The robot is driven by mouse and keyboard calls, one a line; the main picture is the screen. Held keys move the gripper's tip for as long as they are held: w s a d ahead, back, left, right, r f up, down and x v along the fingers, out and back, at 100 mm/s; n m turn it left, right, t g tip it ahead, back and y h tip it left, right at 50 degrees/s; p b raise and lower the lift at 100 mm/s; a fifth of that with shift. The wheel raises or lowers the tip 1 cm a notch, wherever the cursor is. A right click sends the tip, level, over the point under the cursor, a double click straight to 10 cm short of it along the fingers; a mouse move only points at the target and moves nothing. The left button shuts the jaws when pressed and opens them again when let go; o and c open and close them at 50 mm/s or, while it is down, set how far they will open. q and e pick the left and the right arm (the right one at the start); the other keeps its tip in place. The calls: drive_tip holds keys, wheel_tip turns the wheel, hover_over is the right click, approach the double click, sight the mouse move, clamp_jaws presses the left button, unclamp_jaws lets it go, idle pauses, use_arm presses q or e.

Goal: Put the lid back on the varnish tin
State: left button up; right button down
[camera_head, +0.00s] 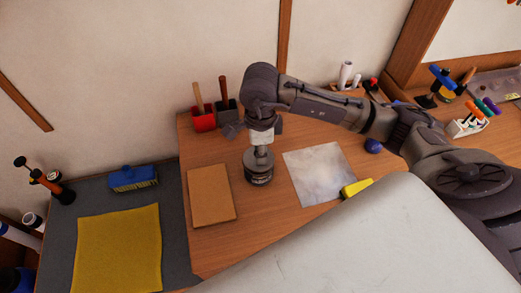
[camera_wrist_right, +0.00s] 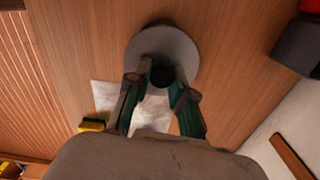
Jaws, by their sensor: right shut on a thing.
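The varnish tin (camera_head: 259,178), dark with a pale label, stands upright on the wooden table in the head view. My right gripper (camera_head: 262,150) points down right above it. In the right wrist view, the gripper (camera_wrist_right: 160,84) has its two green-sided fingers closed on the dark knob of a round grey lid (camera_wrist_right: 142,48). The lid covers most of the tin in that view; only a dark bit shows past its far edge. In the head view the lid is at the tin's top, but I cannot tell whether it is seated or slightly above. My left gripper is not in view.
A brown board (camera_head: 210,195) lies left of the tin and a pale sheet (camera_head: 318,174) right of it. A yellow block (camera_head: 356,187) is at front right. Red (camera_head: 203,121) and dark holders stand behind. A blue brush (camera_head: 134,178) and yellow cloth (camera_head: 118,250) lie far left.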

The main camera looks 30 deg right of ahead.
drive_tip(key=shift+b, duration=0.6)
idle(1.1)
drive_tip(key=shift+f+b, duration=0.2)
drive_tip(key=shift+b, duration=0.5)
idle(0.8)
drive_tip(key=c, duration=0.9)
unclamp_jaws()
drive_tip(key=o, duration=0.5)
drive_tip(key=shift+c, duration=0.2)
drive_tip(key=shift+r, duration=0.1)
drive_tip(key=shift+r+p, duration=1.85)
drive_tip(key=shift+r, duration=1.6)
